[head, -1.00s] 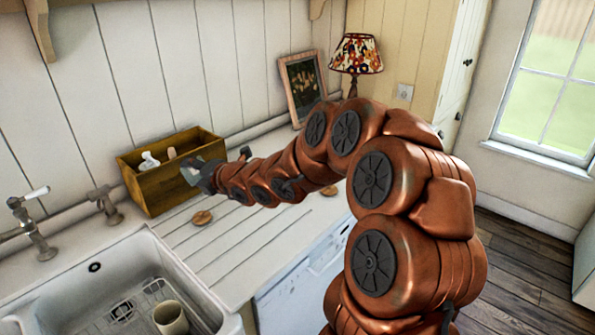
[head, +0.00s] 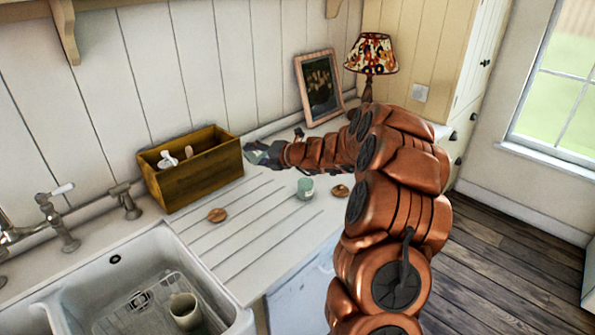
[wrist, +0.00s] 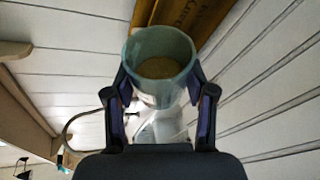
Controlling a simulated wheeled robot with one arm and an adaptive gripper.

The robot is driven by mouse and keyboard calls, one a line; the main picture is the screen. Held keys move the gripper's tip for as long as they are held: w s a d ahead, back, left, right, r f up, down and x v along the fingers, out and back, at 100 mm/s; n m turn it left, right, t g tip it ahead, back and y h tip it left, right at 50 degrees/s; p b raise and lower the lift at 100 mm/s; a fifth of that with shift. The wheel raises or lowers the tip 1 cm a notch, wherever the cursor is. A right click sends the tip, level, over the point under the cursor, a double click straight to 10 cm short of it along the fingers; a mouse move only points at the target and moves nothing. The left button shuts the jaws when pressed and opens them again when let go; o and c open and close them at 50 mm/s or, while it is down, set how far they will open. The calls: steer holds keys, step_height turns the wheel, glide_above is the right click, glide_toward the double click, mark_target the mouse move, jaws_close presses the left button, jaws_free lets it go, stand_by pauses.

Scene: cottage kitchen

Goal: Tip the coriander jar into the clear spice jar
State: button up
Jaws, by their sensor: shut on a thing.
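My gripper (head: 264,154) is shut on a greenish glass jar, which I take to be the coriander jar (wrist: 162,88). In the wrist view the jar sits between both fingers, its open mouth facing the camera and tan-brown contents inside. In the head view the gripper is above the counter, by the right end of the wooden box, and mostly hides the jar. How far the jar is tilted I cannot tell. A small pale-green glass jar, apparently the clear spice jar (head: 306,189), stands upright on the counter, right of and nearer than the gripper.
A wooden box (head: 195,180) with pale items inside stands against the wall. Round wooden lids lie on the counter, one at left (head: 217,215) and one at right (head: 340,191). A sink (head: 75,300) holding a mug (head: 185,311) is front left. A picture frame (head: 319,88) and lamp (head: 371,55) stand behind.

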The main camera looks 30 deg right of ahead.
steer(key=p, duration=0.2)
glide_above(305, 189)
steer(key=w+a, duration=0.1)
steer(key=a, duration=0.2)
step_height(305, 189, down, 8)
steer(key=f, duration=0.1)
steer(key=n+b, duration=0.1)
steer(key=b, duration=0.1)
steer(key=n+b, duration=0.1)
steer(key=b, duration=0.1)
steer(key=h+b, duration=0.1)
steer(key=b, duration=0.1)
steer(key=shift+s+d+f+n, duration=0.1)
steer(key=shift+d+f+n, duration=0.2)
steer(key=shift+n, duration=0.1)
steer(key=b, duration=0.3)
steer(key=shift+n+h, duration=0.3)
steer(key=n+h+b, duration=0.1)
steer(key=b, duration=0.5)
steer(key=shift+d, duration=0.15)
steer(key=shift+n+b, duration=0.3)
steer(key=shift+b, duration=0.4)
steer(key=n+h+b, duration=0.1)
steer(key=b, duration=0.1)
steer(key=n+h+b, duration=0.1)
steer(key=b, duration=0.1)
steer(key=shift+d+f+n+b, duration=0.1)
steer(key=shift+d+n+b, duration=0.25)
steer(key=shift+d+n, duration=0.05)
